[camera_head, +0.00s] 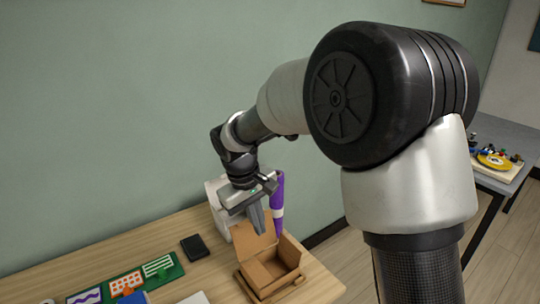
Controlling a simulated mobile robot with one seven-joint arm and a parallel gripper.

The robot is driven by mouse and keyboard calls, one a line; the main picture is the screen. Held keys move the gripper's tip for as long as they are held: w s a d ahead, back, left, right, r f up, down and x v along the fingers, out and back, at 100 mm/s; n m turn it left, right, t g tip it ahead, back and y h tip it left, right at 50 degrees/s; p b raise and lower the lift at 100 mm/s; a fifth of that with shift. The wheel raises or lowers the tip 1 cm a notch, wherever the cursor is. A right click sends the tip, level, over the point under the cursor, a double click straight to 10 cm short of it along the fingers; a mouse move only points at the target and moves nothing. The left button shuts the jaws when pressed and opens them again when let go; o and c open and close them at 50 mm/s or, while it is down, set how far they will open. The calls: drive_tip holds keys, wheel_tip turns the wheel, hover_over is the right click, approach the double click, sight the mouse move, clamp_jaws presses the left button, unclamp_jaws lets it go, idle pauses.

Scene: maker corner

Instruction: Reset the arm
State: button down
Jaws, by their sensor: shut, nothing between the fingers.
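My arm reaches across the right half of the head view to the wooden table. My gripper (258,220) points down with its fingers together, holding nothing that shows. It is right above or behind the raised flap of an open cardboard box (267,272); I cannot tell whether it touches. The box stands near the table's right end, its inside partly in view and empty where seen.
A white machine (217,190) and a purple-and-white upright object (278,205) stand behind the gripper. A dark flat item (195,247) and a green board (130,279) lie to the left. A grey table (505,135) stands far right. The wall is close behind.

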drive_tip(key=s+d+r+m+t+p, duration=0.1)
drive_tip(key=s+d+r+m+p, duration=0.1)
drive_tip(key=s+d+r, duration=0.4)
drive_tip(key=s+d+r+m+t+y+p, duration=0.1)
drive_tip(key=s+d+r+p, duration=0.2)
drive_tip(key=r, duration=0.5)
drive_tip(key=s+d+r+m+t+p, duration=0.1)
drive_tip(key=s+d+r+m+p, duration=0.1)
drive_tip(key=s+d+r, duration=0.35)
drive_tip(key=s+d+r+m+t+p, duration=0.1)
drive_tip(key=s+d+r+m+p, duration=0.1)
drive_tip(key=s, duration=0.5)
wheel_tip(320, 180, up, 3)
drive_tip(key=shift+d+f+y+p, duration=0.15)
drive_tip(key=shift+d+y+p, duration=0.3)
drive_tip(key=shift+d, duration=0.75)
